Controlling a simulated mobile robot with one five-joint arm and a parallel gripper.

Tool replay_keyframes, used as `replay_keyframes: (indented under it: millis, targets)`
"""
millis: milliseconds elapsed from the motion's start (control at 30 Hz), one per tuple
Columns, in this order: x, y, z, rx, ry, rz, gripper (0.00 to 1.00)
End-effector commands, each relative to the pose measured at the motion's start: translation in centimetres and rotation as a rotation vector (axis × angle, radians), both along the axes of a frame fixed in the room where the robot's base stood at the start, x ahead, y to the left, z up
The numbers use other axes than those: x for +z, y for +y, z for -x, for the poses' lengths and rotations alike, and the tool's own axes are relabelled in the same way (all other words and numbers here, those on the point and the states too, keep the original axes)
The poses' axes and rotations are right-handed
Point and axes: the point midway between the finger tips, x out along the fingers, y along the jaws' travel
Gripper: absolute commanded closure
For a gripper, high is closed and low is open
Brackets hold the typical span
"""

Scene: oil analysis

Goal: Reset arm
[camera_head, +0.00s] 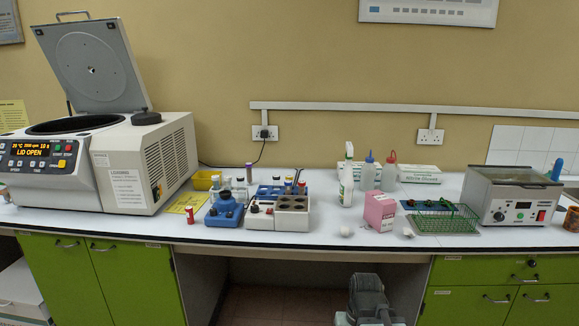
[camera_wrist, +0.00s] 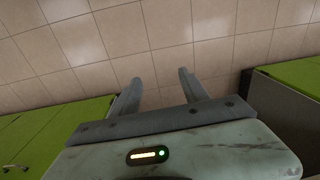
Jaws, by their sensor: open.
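My gripper (camera_wrist: 159,86) shows in the wrist view with its two fingers spread apart and nothing between them. It points over the tiled floor between green cabinets. In the head view, a grey-green part of my arm shows at the bottom, low in the gap under the bench and below the bench top. My fingertips cannot be made out there.
The white bench top (camera_head: 330,232) holds a centrifuge (camera_head: 125,165) with its lid open, a blue vial stand (camera_head: 224,212), a grey block with wells (camera_head: 292,212), a pink box (camera_head: 380,211), a green wire rack (camera_head: 445,222) and a heater bath (camera_head: 511,200). Green cabinets (camera_head: 130,280) flank the open gap.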

Motion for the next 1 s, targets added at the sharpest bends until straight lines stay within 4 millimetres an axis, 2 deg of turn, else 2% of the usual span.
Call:
replay_keyframes:
  millis: [33, 67, 100, 400, 500, 633, 1000]
  targets:
    - [0.0, 0.9, 1.7, 0.033, 0.026, 0.053, 0.48]
    - [1.2, 0.8, 1.9, 0.035, 0.034, 0.068, 0.48]
    - [3.0, 0.5, 1.5, 0.028, 0.031, 0.063, 0.48]
    - [11.7, 0.4, 1.3, 0.026, 0.028, 0.058, 0.48]
    - [13.9, 0.4, 1.3, 0.026, 0.027, 0.058, 0.48]
    - [15.0, 0.4, 1.3, 0.026, 0.027, 0.057, 0.48]
    - [14.6, 0.4, 1.3, 0.026, 0.027, 0.057, 0.48]
